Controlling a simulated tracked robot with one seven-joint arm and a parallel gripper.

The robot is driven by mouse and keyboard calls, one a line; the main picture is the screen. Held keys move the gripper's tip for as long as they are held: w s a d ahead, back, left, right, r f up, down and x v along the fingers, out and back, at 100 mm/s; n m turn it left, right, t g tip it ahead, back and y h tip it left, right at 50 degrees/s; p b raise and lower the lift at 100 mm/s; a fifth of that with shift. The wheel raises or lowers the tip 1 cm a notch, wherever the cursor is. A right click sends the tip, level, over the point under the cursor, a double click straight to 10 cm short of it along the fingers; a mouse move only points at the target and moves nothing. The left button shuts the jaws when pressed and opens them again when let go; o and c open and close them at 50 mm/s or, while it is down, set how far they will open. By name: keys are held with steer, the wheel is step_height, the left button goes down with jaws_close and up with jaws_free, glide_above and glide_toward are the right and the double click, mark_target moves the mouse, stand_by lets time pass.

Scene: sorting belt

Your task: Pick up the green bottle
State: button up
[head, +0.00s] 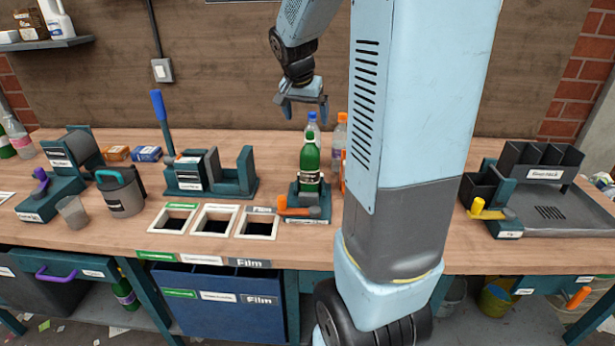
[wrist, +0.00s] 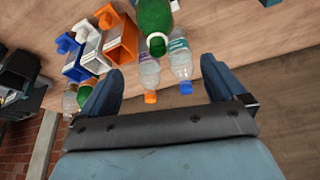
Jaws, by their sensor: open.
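The green bottle (head: 310,160) stands upright on a small teal stand (head: 309,205) in the middle of the bench. It has a dark label, and its upper part shows in the wrist view (wrist: 154,17) at the top edge. My gripper (head: 304,103) is open and empty, above and behind the bottle in the head view, apart from it. Its two fingers also show in the wrist view (wrist: 161,70). A clear bottle with an orange cap (wrist: 149,76) and a clear bottle with a blue cap (wrist: 181,66) appear between the fingers in that view.
An orange-handled lever (head: 296,211) is at the stand's front left. Framed openings (head: 214,220) lie to its left. A teal fixture (head: 208,178) is further left, and a grey tray (head: 560,212) is at right. Other green bottles show at the far left (head: 18,139) and under the bench (head: 125,293).

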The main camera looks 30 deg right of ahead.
mark_target(309, 133)
steer(key=x, duration=0.7)
steer(key=shift+f, duration=0.1)
steer(key=x, duration=0.4)
steer(key=shift+s+a+f, duration=0.25)
steer(key=shift+s+a, duration=0.05)
steer(key=shift+w+d+f, duration=0.15)
steer(key=shift+d+f, duration=0.05)
steer(key=shift+f, duration=0.3)
steer(key=c, duration=1.6)
steer(key=shift+o, duration=0.2)
